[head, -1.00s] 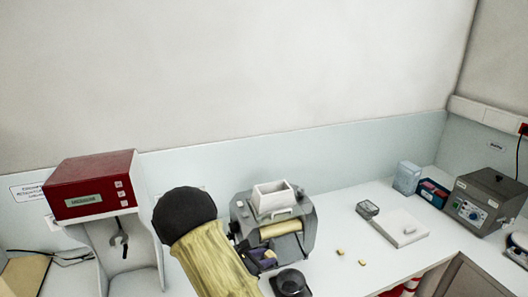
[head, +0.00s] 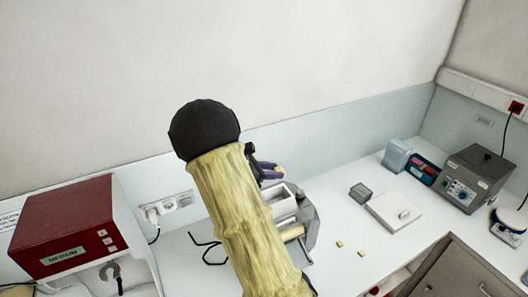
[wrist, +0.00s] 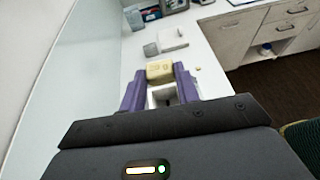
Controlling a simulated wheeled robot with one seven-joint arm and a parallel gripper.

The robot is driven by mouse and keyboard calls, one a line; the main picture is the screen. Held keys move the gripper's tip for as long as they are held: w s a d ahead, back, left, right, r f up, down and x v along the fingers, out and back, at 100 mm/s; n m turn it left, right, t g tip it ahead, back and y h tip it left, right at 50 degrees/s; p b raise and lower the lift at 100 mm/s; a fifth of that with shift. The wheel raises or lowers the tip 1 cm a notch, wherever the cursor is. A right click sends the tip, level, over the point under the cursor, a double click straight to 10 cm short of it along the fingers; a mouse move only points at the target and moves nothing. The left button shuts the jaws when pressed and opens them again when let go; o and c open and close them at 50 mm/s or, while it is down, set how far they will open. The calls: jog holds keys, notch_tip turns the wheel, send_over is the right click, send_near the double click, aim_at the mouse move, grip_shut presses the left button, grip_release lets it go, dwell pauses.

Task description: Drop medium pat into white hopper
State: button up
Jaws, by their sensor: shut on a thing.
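My gripper (wrist: 160,78) is shut on a pale yellow pat (wrist: 159,70), held between its purple fingertips in the wrist view. In the head view my gripper (head: 271,171) is raised just above and behind the white hopper (head: 280,201), partly hidden by my arm. The hopper is an open-topped white box on the grey mill (head: 309,226). Its pale rim also shows below the pat, between the fingers, in the wrist view (wrist: 163,98). I cannot tell whether the pat is directly over the opening. My arm hides much of the mill.
Two small yellow pats (head: 339,243) (head: 362,253) lie on the white counter right of the mill. A red-topped machine (head: 75,228) reading "MEDIUM" stands left. A flat white device (head: 394,211), a small grey box (head: 360,192) and a grey control unit (head: 475,178) stand right.

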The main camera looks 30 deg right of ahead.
jog(key=shift+w+d+r, duration=0.2)
jog(key=shift+w+r, duration=0.05)
jog(key=shift+r, duration=0.25)
notch_tip(320, 180, down, 6)
jog(key=b, duration=0.4)
dwell(0.3)
